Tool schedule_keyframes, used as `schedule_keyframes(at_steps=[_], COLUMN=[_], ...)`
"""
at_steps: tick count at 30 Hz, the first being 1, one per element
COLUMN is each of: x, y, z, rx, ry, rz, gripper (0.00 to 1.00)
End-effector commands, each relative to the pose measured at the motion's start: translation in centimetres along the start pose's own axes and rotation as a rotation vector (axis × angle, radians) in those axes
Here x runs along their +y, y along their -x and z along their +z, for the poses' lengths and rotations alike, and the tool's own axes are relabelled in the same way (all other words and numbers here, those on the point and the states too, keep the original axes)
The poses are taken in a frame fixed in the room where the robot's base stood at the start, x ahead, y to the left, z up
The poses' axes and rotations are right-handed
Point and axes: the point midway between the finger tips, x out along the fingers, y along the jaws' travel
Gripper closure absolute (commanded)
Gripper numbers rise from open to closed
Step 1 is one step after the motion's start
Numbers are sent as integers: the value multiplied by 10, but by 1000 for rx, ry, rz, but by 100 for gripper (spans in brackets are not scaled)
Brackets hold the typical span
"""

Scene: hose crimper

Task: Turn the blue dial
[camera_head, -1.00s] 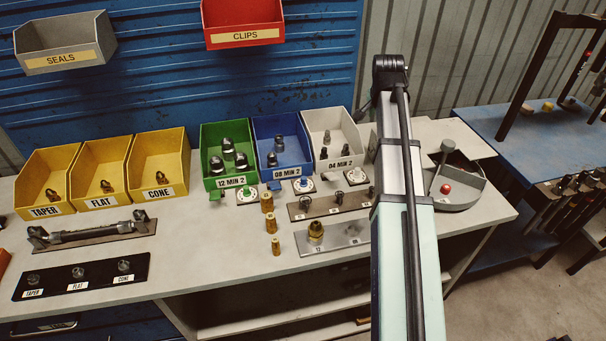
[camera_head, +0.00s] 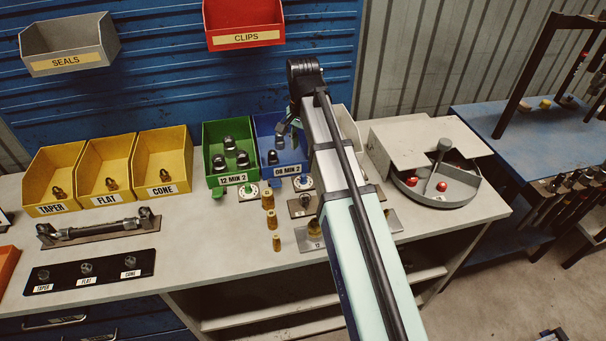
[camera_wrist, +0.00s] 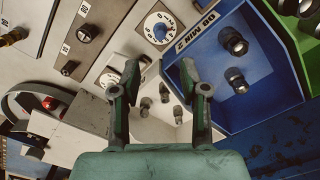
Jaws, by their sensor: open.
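In the wrist view the blue dial (camera_wrist: 160,30) shows at the top middle, beyond the fingertips. My gripper (camera_wrist: 160,76) is open and empty, its two fingers spread apart. The dial lies roughly in line with the gap between them, and they do not appear to touch it. In the head view my gripper (camera_head: 288,126) hangs over the blue bin, partly hidden by my arm.
A green dial (camera_head: 247,191) stands left, before the green bin (camera_head: 207,179). A white dial (camera_wrist: 109,78) shows in the wrist view. Brass fittings (camera_head: 268,199) stand in front of the dials. A round tray (camera_head: 440,201) with red balls is right. Bin walls rise close to my gripper.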

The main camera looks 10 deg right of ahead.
Motion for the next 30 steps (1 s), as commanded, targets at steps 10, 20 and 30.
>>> schedule_keyframes(at_steps=[10, 20, 30], x=[1, 1, 0], y=[-58, -105, -125], z=[1, 0, 0], rx=[-1, -1, 1], ry=[0, 0, 0], rz=[1, 1, -1], gripper=[56, 56, 56])
